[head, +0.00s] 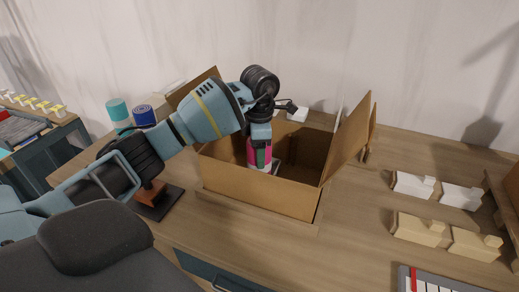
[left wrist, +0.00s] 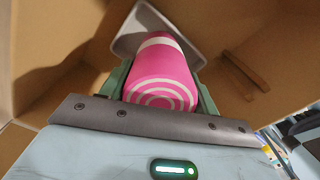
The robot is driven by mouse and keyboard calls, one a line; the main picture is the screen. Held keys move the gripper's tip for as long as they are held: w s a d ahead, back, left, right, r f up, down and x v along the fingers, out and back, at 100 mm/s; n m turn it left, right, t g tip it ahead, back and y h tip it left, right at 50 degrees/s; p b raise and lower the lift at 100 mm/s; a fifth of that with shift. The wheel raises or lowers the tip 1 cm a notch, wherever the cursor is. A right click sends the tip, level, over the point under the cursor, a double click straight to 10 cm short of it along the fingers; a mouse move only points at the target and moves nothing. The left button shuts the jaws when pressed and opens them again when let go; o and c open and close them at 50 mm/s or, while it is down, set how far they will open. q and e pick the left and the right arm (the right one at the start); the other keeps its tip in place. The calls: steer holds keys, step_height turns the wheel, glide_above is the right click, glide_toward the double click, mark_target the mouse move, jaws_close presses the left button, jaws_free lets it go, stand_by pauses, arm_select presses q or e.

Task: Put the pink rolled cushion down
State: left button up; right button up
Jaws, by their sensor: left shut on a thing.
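The pink rolled cushion (left wrist: 160,75) shows in the left wrist view with a white spiral on its near end and a pale band further along. My left gripper (left wrist: 160,95) is shut on it, one finger on each side. In the head view my left gripper (head: 259,152) reaches down into the open cardboard box (head: 258,193), and a pink part of the cushion (head: 251,152) shows at the fingers. A light grey tray (left wrist: 193,52) lies in the box beyond the cushion. Whether the cushion touches it I cannot tell. My right gripper is not in view.
The box's right flap (head: 347,138) stands up. A teal roll (head: 118,110) and a blue roll (head: 144,115) stand left of the box. Pale blocks (head: 418,229) and white blocks (head: 412,184) lie at the right. The wooden top between them and the box is clear.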

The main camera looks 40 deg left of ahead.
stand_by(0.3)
arm_select(q)
steer(key=o, duration=1.3)
step_height(320, 180, up, 12)
steer(key=shift+r+p, duration=0.1)
steer(key=shift+p, duration=0.3)
